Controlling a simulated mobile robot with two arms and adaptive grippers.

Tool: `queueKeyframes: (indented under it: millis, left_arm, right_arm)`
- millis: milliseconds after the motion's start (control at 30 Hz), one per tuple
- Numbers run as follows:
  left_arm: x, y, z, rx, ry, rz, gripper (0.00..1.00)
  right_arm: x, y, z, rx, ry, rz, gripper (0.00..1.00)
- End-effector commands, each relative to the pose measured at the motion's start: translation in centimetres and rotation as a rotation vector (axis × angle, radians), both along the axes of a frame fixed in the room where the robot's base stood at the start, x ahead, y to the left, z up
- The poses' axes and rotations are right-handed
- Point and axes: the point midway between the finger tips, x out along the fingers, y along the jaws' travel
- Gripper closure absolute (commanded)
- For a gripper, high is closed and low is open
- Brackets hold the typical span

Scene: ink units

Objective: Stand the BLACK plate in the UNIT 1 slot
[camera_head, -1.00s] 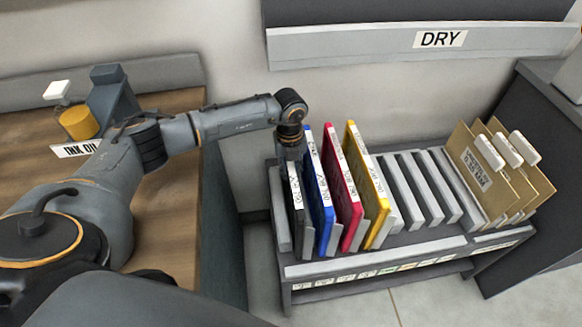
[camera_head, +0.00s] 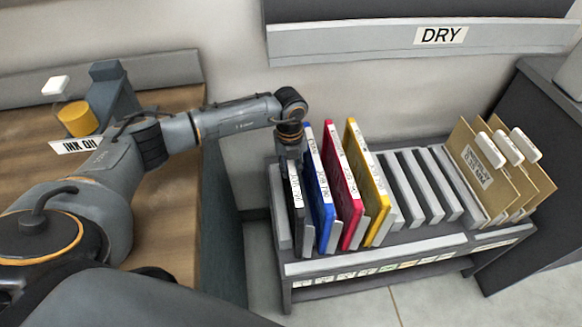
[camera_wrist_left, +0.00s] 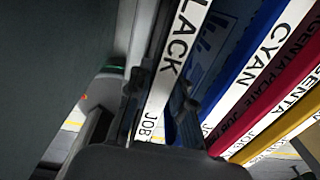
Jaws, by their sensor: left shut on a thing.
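The black plate (camera_head: 299,215) stands upright at the left end of the slotted rack (camera_head: 375,258), with its white label edge up. In the left wrist view the black plate (camera_wrist_left: 178,60) reads "BLACK JOB". My left gripper (camera_head: 291,155) is shut on the black plate from above at its back part. In the left wrist view the fingers (camera_wrist_left: 160,93) lie on both sides of the plate. The plate's lower edge is hidden among the dividers. The small labels along the rack's front are too small to read, so I cannot tell which slot is UNIT 1.
Blue (camera_head: 321,190), magenta (camera_head: 343,185) and yellow (camera_head: 369,185) plates stand close to its right. Empty slots (camera_head: 420,185) follow, then brown folders (camera_head: 500,170). A wooden bench (camera_head: 170,230) with a yellow cup (camera_head: 79,121) is at left. A DRY rail (camera_head: 380,40) hangs behind.

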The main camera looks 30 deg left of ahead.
Motion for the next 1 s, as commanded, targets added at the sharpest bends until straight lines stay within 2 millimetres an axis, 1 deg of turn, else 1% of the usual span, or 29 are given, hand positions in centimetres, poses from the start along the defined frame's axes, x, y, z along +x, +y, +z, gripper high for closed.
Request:
queueKeyframes:
  millis: [33,67,100,167,467,567,667,900,1000]
  left_arm:
    - [0.0,0.0,-0.1,0.001,0.001,-0.001,1.0]
    - [0.0,0.0,-0.1,0.001,0.001,-0.001,0.72]
    - [0.0,0.0,-0.1,0.001,0.001,-0.001,0.64]
    - [0.0,0.0,-0.1,0.001,0.001,-0.001,0.52]
    - [-0.1,0.0,-0.1,0.001,0.002,0.0,0.52]
    - [0.0,0.0,0.5,0.001,-0.001,-0.001,0.52]
    - [0.0,0.1,1.9,0.002,-0.002,0.0,0.52]
    - [0.0,0.1,7.1,0.0,-0.004,-0.001,0.52]
    - [-0.1,0.1,9.0,0.001,-0.003,-0.001,0.52]
  right_arm:
    - [0.0,0.0,0.0,0.0,0.0,0.0,0.52]
    - [0.0,0.0,0.0,0.0,0.0,0.0,0.52]
    - [0.0,0.0,0.0,0.0,0.0,0.0,0.52]
    - [0.0,0.0,0.0,0.0,0.0,0.0,0.52]
    - [0.0,0.1,0.0,0.001,-0.001,-0.001,0.52]
    - [0.0,0.1,0.0,0.001,-0.001,-0.001,0.52]
    - [0.0,0.1,0.0,0.002,-0.001,-0.001,0.52]
    - [0.0,0.2,0.0,0.002,0.0,-0.001,0.52]
    - [0.0,0.2,0.0,0.002,0.0,-0.001,0.52]
